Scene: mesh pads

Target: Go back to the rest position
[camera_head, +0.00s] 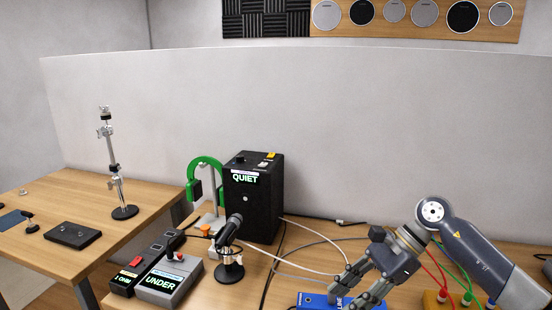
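My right gripper (345,296) comes in from the right at the lower middle of the head view. Its two fingers point down and to the left and stand apart, with nothing seen held between them. The fingertips are over or beside a blue box (312,299) with lit lettering at the bottom edge; the picture does not show whether they touch it. The box's lower part is cut off by the frame. My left gripper is not in view.
A microphone (232,229) on a round base, a grey "UNDER" box (169,279) and a black "QUIET" speaker (253,197) stand to the left. Green ear defenders (206,163) hang behind. Cables cross the table. A wooden terminal block (436,299) lies under my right arm.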

